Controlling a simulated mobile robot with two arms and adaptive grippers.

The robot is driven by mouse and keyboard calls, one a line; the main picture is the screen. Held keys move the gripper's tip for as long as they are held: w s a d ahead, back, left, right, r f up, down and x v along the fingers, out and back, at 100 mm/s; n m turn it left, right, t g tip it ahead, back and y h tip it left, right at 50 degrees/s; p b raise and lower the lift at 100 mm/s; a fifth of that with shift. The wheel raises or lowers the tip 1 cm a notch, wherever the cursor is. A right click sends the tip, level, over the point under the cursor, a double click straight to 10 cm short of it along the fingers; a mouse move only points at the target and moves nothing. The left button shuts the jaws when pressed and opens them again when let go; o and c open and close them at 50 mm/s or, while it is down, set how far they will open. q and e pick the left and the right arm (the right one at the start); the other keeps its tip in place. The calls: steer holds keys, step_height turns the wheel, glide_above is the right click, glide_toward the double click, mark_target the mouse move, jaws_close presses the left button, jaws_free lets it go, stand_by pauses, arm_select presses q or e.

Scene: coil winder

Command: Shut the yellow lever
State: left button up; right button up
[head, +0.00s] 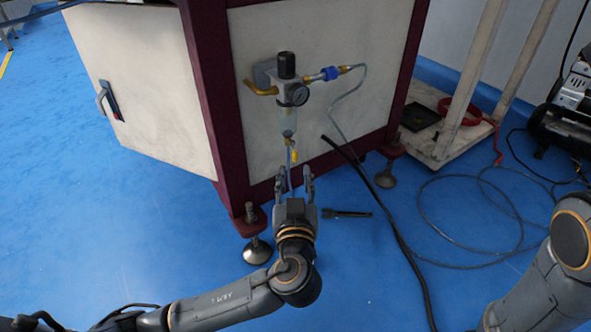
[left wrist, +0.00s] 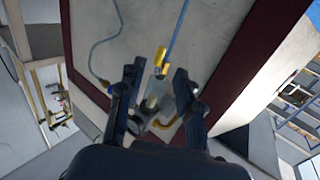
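A small yellow lever (head: 294,155) sits at the bottom of the air filter-regulator (head: 287,95), below its clear bowl. In the left wrist view, the yellow lever (left wrist: 160,57) shows just beyond the fingertips, between them in the picture. My left gripper (head: 294,180) is open, with its two fingers apart and pointing up at the lever from below. In the left wrist view, the open left gripper (left wrist: 156,76) has no visible hold on anything; whether a finger touches the lever I cannot tell. My right gripper is out of view; only part of the right arm shows.
The regulator is mounted on the white panel (head: 340,50) of a maroon-framed machine. A thin blue tube (head: 289,170) hangs below the lever, between the fingers. A black cable (head: 385,217) and a dark tool (head: 346,213) are at the right. Blue floor is clear at left.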

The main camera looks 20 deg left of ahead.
mark_target(295, 158)
arm_select(q)
steer(key=b+x, duration=0.1)
steer(key=x, duration=0.4)
steer(key=shift+s, duration=0.1)
jaws_close()
